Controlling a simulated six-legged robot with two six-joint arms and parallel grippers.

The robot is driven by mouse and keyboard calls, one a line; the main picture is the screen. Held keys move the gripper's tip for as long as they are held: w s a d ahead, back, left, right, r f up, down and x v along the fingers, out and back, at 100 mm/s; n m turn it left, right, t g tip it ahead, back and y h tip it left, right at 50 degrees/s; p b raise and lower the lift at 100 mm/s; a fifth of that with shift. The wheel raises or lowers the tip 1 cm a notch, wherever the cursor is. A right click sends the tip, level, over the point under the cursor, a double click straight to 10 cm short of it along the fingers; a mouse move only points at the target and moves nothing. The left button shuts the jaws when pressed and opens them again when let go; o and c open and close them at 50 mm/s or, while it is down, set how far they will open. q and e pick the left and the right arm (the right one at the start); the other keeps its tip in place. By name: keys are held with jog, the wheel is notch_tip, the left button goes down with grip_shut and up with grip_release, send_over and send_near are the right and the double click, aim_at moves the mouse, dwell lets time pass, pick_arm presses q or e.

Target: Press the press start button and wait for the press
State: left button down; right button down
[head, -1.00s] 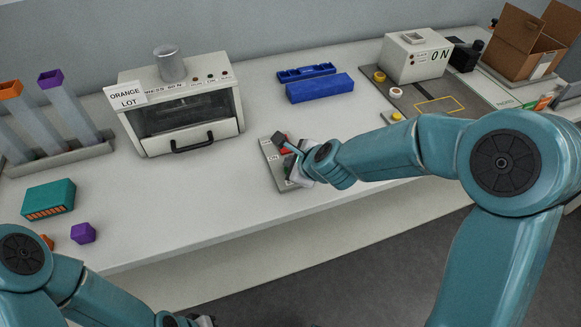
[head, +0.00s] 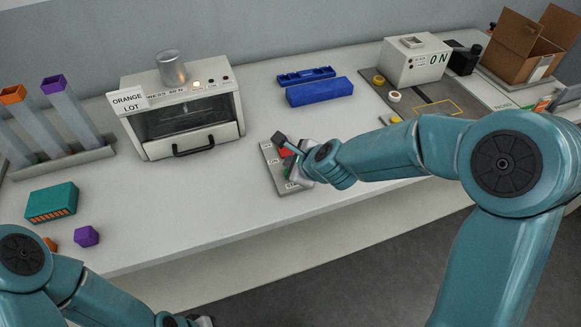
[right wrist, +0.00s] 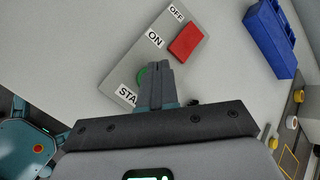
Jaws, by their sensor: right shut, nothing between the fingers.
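The grey control plate (head: 271,160) lies flat on the bench and carries OFF, ON and START labels. In the right wrist view it has a red switch (right wrist: 187,41) and a round green start button (right wrist: 142,76). My right gripper (right wrist: 158,72) is shut and empty, with its tips over the green button and partly hiding it; contact cannot be told. The press (head: 185,115) is a white box with a dark window, a front handle and an ORANGE LOT sign; one of its small lamps (head: 196,85) is lit. My left gripper (head: 204,321) shows only partly at the bottom edge.
A blue tray (head: 320,91) lies behind the plate. A teal box (head: 51,202) and a purple piece (head: 86,236) are at left, near a tube rack (head: 75,160). A white ON box (head: 415,62) and cardboard box (head: 520,50) stand right.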

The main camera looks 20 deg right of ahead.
jog(key=shift+r, duration=0.1)
notch_tip(320, 180, up, 5)
jog(key=p, duration=0.4)
jog(key=shift+p, duration=0.4)
dwell(0.7)
